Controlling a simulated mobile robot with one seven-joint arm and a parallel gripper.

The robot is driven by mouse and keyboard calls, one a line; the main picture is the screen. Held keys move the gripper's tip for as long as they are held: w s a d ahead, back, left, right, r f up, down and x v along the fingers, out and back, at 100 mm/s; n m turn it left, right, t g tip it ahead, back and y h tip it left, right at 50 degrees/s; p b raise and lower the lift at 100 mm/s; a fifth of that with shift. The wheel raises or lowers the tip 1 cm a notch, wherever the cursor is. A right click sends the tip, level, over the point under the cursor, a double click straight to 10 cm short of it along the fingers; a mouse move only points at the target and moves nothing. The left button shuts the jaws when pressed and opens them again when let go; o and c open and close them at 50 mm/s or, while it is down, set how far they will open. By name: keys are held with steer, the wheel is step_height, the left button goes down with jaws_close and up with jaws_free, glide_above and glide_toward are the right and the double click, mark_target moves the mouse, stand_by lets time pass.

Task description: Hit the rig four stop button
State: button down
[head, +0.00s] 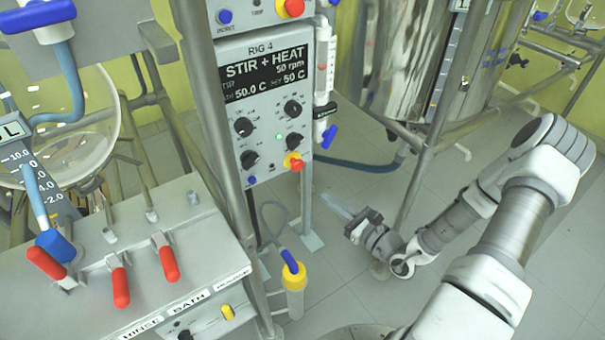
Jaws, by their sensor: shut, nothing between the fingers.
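The RIG 4 panel (262,170) is a grey upright box on posts, left of centre in the head view. Its screen (265,75) reads STIR + HEAT, 50 rpm, 50.0 C and 50 C.
A second red button (292,8) is on another panel above. A clear tube with a blue valve (329,135) hangs right of the panel. A blue hose (360,165) runs behind it. A yellow-capped cylinder (293,285) stands below. A steel vessel (430,60) is behind.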

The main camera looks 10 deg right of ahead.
mark_target(299, 167)
steer(key=d+f+m+h, duration=0.1)
steer(key=f+m+t+h, duration=0.1)
steer(key=f+m, duration=0.1)
steer(key=shift+d+h, duration=0.4)
steer(key=b+x, duration=0.4)
steer(key=x, duration=0.9)
steer(key=shift+r, duration=0.15)
steer(key=shift+w+a+r, duration=0.1)
steer(key=shift+w+a, duration=0.1)
steer(key=shift+w, duration=0.3)
